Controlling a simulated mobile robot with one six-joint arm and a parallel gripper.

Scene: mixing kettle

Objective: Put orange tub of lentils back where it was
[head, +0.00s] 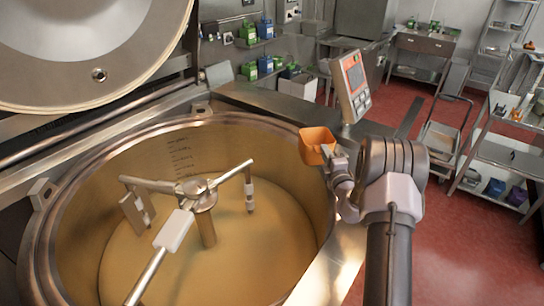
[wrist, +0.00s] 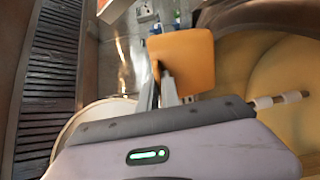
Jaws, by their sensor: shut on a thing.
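The orange tub (head: 316,144) is held by my gripper (head: 337,160) over the right rim of the big kettle. It is tilted, with its open side facing partly toward the kettle. In the wrist view the tub (wrist: 182,62) shows as a flat orange face at the fingertips of my gripper (wrist: 168,85), which is shut on it. Whether lentils are inside cannot be told. The kettle (head: 48,225) is open and holds a yellowish mass around a metal stirrer (head: 203,200).
The kettle lid (head: 85,60) is raised at upper left. A control panel (head: 354,85) stands just behind the tub. A steel counter (head: 265,105) runs behind the kettle. Wall shelves (head: 255,42) carry green and blue containers. A steel table (head: 505,155) and a trolley (head: 448,140) stand at right on red floor.

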